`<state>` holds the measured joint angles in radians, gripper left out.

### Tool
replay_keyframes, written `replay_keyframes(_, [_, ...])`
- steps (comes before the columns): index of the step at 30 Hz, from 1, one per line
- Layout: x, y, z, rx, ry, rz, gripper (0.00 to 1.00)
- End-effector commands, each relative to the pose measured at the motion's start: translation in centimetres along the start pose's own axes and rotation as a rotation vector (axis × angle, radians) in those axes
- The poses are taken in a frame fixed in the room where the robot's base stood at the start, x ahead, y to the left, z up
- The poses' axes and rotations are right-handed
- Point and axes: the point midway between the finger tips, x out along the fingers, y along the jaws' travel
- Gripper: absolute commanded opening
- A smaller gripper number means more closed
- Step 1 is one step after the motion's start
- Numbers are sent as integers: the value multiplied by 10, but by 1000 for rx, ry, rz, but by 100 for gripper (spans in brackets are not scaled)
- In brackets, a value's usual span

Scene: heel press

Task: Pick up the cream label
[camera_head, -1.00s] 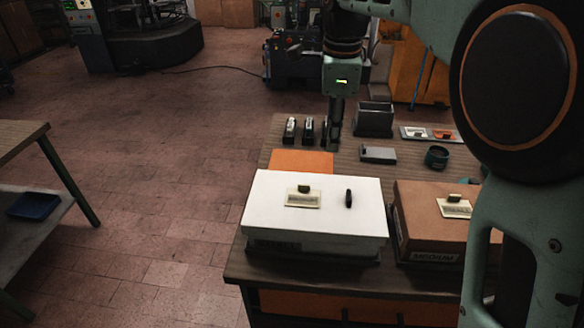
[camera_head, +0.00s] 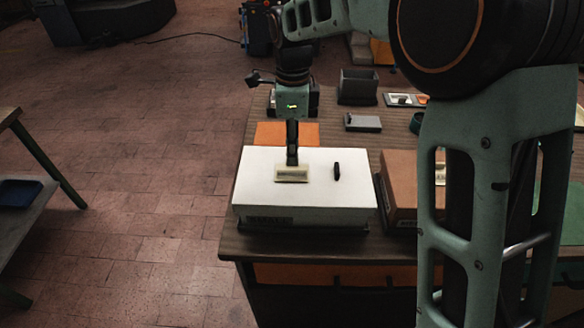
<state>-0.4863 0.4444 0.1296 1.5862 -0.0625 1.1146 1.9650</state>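A cream label (camera_head: 291,175) with printing lies on top of the white box (camera_head: 262,195), left of a small black upright piece on the lid. My gripper (camera_head: 292,160) points down from above, with its fingertips at the label's back edge, where they hide the label's small grip tab. I see the fingers nearly edge-on as one dark shape, so whether they are open or closed on the tab does not show. The label appears to lie flat on the lid.
The black piece (camera_head: 337,171) stands close right of the label. An orange sheet (camera_head: 305,134) lies behind the white box. A grey bin (camera_head: 358,87) and a grey block (camera_head: 363,122) stand farther back.

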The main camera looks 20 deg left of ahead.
Motion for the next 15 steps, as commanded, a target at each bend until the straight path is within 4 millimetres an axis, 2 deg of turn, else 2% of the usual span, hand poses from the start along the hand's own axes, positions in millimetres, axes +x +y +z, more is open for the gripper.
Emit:
replay_keyframes(3, [18, 0, 0, 1, 1, 4, 26])
replay_keyframes(6, [26, 0, 0, 1, 0, 3, 26])
replay_keyframes(14, [28, -1, 0, 1, -1, 0, 26])
replay_keyframes(15, [28, -1, 0, 1, 0, 0, 22])
